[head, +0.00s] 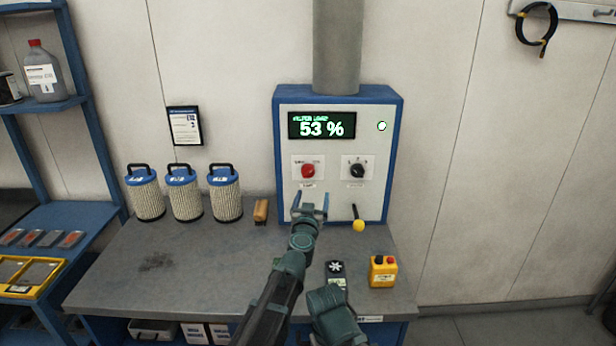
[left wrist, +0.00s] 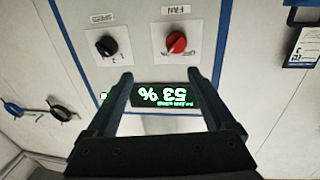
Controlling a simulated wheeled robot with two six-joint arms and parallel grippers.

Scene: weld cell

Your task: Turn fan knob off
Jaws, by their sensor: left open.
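The fan knob is a red rotary knob (head: 308,171) on a white plate, on the front of a blue-edged cabinet (head: 340,228). A FAN label sits below it. In the left wrist view, which is upside down, the red knob (left wrist: 176,42) is above and beyond the fingers. Its pointer setting is too small to read surely. My left gripper (head: 310,204) is open and empty, a little below the red knob and apart from it. Its two fingers also show in the left wrist view (left wrist: 159,80). My right gripper is not in view.
A black knob (head: 357,170) is right of the red one, under a display (head: 321,125) reading 53 %.

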